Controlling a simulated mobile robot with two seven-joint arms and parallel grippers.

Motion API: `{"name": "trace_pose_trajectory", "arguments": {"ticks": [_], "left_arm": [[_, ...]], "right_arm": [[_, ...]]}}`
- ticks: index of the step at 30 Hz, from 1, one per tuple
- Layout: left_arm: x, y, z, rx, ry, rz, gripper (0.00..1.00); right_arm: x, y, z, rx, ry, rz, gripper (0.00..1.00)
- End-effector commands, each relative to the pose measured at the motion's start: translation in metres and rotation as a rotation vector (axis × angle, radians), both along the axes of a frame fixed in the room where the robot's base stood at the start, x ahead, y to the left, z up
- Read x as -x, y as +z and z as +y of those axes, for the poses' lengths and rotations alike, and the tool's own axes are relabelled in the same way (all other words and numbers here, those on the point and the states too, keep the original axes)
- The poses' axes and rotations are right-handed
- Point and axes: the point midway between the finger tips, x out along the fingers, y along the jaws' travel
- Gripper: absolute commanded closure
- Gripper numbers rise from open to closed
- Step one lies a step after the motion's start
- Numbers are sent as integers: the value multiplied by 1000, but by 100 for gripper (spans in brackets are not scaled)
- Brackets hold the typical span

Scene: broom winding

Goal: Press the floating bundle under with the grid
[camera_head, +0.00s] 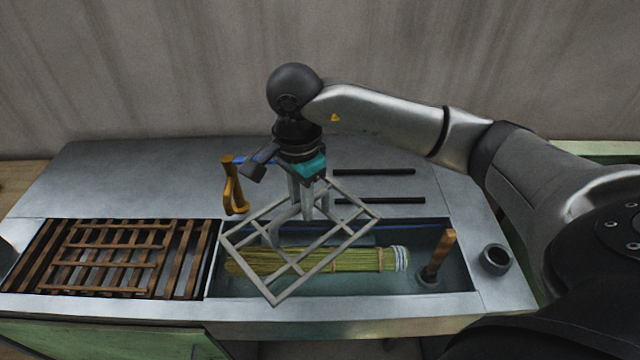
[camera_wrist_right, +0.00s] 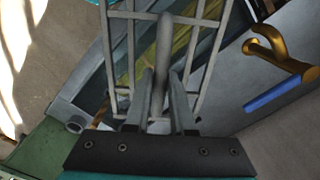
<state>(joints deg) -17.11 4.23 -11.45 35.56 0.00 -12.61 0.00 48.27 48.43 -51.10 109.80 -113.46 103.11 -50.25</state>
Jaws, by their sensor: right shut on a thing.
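The grid (camera_head: 345,240) is a grey metal lattice with an upright handle. My right gripper (camera_head: 308,212) is shut on that handle and holds the grid tilted above the water basin (camera_head: 460,291). The bundle (camera_head: 340,260) is yellow-green straw tied with a pale band at its right end. It lies in the basin beneath the grid, partly hidden by the bars. In the right wrist view the grid (camera_wrist_right: 202,65) spreads beyond my fingers, with the bundle (camera_wrist_right: 180,55) behind it. My left gripper is not in view.
A brown wooden rack (camera_head: 120,258) fills the left part of the bench. A brass tap (camera_head: 233,190) stands behind the basin. A wooden-handled tool (camera_head: 440,250) stands at the basin's right end, with a dark cup (camera_head: 495,259) beyond it. Two black rods (camera_head: 375,171) lie behind.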

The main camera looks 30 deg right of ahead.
Motion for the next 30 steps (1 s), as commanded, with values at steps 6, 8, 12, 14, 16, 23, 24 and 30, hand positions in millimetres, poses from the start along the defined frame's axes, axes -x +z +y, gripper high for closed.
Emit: {"name": "trace_pose_trajectory", "arguments": {"ticks": [6, 8, 12, 14, 16, 23, 24, 30], "left_arm": [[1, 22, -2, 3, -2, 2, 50], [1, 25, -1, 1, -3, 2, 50], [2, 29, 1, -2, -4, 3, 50], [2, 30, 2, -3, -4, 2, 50], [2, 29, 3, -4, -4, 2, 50], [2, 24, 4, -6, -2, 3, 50], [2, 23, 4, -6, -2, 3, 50], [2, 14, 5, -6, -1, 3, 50]], "right_arm": [[-5, -5, -26, 0, -443, 0, 100], [-6, -7, -31, -1, -531, -1, 100], [-6, -11, -39, -1, -668, -2, 100], [-7, -12, -41, -3, -699, -3, 100], [-7, -13, -42, -3, -717, -4, 100], [-7, -20, -42, -3, -721, -4, 100], [-7, -22, -42, -3, -720, -4, 100], [-7, -34, -42, -3, -719, -3, 100]]}}
